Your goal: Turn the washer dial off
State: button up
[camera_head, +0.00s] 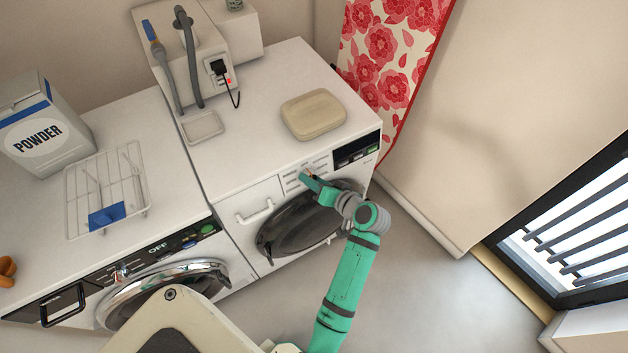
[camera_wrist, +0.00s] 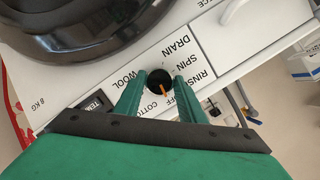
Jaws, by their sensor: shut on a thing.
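The washer dial (camera_wrist: 157,77) is a round black knob with an orange pointer mark, on a white panel in the wrist view. Labels around it include DRAIN, SPIN, RINSE, WOOL, a partly hidden COTTON and a partly hidden OFF. The pointer points down in the picture, between the COTTON and OFF labels. My gripper (camera_wrist: 159,88) is shut on the dial, with a green finger on each side of it. In the head view my gripper (camera_head: 308,179) reaches the front panel of the right machine (camera_head: 232,160), and the dial is mostly hidden there.
A powder box (camera_head: 40,130), a wire rack (camera_head: 105,190) and a beige soap-like block (camera_head: 313,114) sit on top. A dark round door (camera_head: 285,235) lies below the panel. Floor is open at right.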

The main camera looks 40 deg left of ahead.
jog(key=shift+f+n, duration=0.1)
jog(key=shift+n, duration=0.3)
dwell(0.4)
jog(key=o, duration=1)
jog(key=shift+o, duration=0.2)
jog(key=v, duration=1.1)
jog(key=shift+s+a, duration=0.15)
jog(key=shift+s, duration=0.05)
jog(key=shift+w, duration=0.1)
